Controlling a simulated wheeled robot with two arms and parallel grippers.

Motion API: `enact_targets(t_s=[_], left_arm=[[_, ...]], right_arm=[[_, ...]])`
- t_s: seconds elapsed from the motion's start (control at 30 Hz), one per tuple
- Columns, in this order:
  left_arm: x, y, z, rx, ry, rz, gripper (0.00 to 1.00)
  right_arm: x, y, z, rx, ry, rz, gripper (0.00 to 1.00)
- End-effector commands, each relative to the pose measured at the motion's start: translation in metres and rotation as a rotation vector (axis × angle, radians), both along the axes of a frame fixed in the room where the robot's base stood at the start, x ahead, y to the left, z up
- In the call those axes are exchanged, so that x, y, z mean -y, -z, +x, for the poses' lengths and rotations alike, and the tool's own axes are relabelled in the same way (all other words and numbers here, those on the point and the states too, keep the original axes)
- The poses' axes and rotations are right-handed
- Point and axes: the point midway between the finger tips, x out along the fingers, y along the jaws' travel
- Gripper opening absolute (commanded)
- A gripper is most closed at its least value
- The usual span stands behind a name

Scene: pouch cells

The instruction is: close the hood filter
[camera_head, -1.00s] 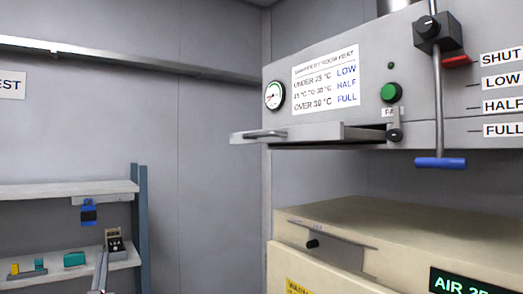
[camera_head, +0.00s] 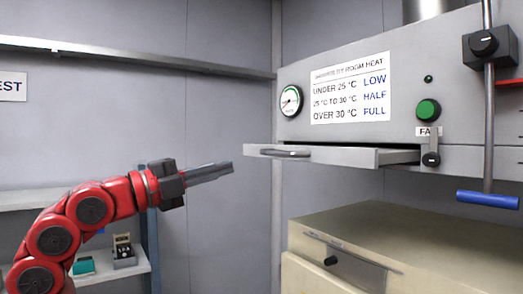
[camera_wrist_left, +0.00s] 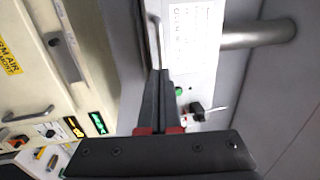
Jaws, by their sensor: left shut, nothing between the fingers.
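The hood filter (camera_head: 335,154) is a flat grey drawer-like tray sticking out from the lower left of the grey hood (camera_head: 455,60). A bar handle (camera_head: 286,153) sits on its front end. In the head view my left gripper (camera_head: 230,168) is shut and empty, to the left of the filter's front and slightly lower, pointing at it. In the left wrist view the closed fingers (camera_wrist_left: 160,74) point toward the handle (camera_wrist_left: 154,40). I cannot tell whether they touch it. My right gripper is not in view.
A beige cabinet (camera_head: 400,222) stands below the hood. A green button (camera_head: 428,110), a fan switch (camera_head: 431,158) and a blue pull handle (camera_head: 487,199) are to the right of the filter. A shelf (camera_head: 40,196) with small items is at the lower left.

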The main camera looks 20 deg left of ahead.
Motion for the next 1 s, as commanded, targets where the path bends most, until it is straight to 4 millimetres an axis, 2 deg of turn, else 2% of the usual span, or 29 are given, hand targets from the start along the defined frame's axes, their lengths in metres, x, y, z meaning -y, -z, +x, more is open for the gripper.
enact_targets(t_s=[0.03,0.2,0.43,0.6,1.0], left_arm=[[0.009,-0.008,0.009,-0.001,0.006,-0.001,0.00],[0.030,-0.015,0.038,-0.002,0.005,-0.005,0.00],[0.051,-0.021,0.065,0.000,0.004,-0.005,0.00],[0.057,-0.019,0.074,-0.001,0.001,-0.004,0.00],[0.058,-0.018,0.076,0.000,0.000,-0.004,0.00]], right_arm=[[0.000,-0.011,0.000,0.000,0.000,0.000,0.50],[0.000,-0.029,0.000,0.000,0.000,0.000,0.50],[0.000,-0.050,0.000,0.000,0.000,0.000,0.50],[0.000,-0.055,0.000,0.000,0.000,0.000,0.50],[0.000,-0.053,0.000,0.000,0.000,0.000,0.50]])
